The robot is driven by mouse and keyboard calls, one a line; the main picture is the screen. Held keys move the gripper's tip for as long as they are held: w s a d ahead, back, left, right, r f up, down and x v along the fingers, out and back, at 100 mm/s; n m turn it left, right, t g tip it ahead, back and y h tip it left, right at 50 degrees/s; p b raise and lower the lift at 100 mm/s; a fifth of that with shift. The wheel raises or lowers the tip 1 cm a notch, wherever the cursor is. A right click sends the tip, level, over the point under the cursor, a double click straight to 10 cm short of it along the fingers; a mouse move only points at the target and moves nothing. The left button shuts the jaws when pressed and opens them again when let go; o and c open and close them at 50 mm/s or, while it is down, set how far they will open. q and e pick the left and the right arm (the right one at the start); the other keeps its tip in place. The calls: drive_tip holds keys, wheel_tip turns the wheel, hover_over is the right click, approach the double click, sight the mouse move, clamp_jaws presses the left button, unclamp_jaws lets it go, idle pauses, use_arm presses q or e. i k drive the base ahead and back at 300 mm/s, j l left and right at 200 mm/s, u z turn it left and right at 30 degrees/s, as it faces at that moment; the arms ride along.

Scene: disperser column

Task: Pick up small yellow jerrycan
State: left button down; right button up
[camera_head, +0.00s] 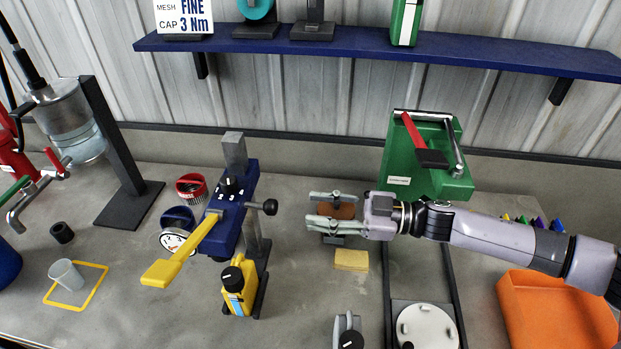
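The small yellow jerrycan (238,288) stands upright on the bench, left of the centre of the head view. It has a black cap and a blue and white label. It is close in front of the base of a blue press-like stand (233,205) with a long yellow lever (182,252). My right gripper (322,209) reaches in from the right, its fingers spread and pointing left. It is up and to the right of the jerrycan, apart from it. A brown-topped object (346,211) shows between the fingers; I cannot tell whether they touch it. My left gripper is out of view.
A yellow block (351,260) lies below my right gripper. A green machine (425,155) stands behind my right arm, an orange bin (555,312) at right. A grey-and-black item (348,333) is at the front. Bare bench lies between jerrycan and yellow block.

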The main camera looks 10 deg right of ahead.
sight(242, 304)
drive_tip(key=k, duration=1.5)
